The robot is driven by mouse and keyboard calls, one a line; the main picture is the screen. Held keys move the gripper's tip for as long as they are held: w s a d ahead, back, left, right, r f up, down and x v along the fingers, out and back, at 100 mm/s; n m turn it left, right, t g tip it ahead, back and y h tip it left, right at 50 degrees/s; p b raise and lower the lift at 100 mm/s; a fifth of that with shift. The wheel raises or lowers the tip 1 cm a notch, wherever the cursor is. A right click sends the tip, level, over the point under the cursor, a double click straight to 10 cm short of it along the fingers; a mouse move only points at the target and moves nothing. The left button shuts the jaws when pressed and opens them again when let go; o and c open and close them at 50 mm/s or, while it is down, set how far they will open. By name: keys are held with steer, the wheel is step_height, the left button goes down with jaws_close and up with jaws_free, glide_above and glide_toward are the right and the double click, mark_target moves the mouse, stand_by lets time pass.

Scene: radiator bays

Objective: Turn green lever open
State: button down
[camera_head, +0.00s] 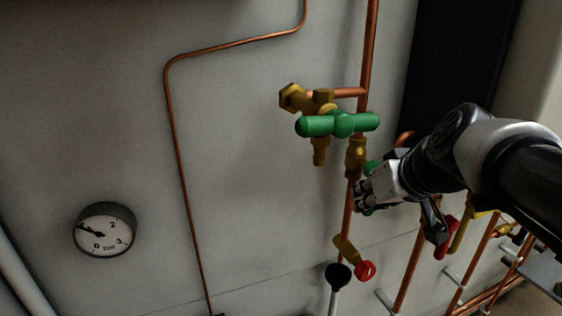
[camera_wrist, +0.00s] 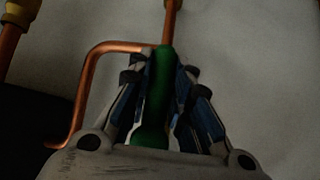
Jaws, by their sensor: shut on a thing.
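My gripper (camera_head: 364,194) is at the pipework right of centre in the head view. In the wrist view my gripper (camera_wrist: 159,76) is shut on a green lever (camera_wrist: 162,70), which lies lengthwise between the two fingers. In the head view only small green parts of this lever (camera_head: 371,167) show, above and below the fingers; the rest is hidden. I cannot tell its exact angle to the pipe.
A green cross-handle (camera_head: 338,124) on a brass valve sits just above my gripper. A red-handled tap (camera_head: 365,270) and a dark funnel (camera_head: 338,276) are below. A pressure gauge (camera_head: 104,229) is at left. Copper pipes (camera_head: 412,268) crowd the right; the wall at centre left is mostly clear.

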steer(key=shift+d, duration=0.15)
stand_by(0.4)
steer(key=c, duration=1.4)
jaws_free()
steer(key=shift+c, duration=0.2)
steer(key=v, duration=0.7)
steer(key=shift+s+r, duration=0.2)
steer(key=s+a+f+g, duration=0.2)
steer(key=s+a+f, duration=0.1)
steer(key=s+f, duration=0.6)
steer(key=s+a+f+m+g+h, duration=0.1)
steer(key=s+a+f+g, duration=0.1)
steer(key=s+f, duration=0.6)
step_height(320, 180, down, 2)
steer(key=shift+s+a, duration=0.4)
steer(key=shift+a, duration=0.2)
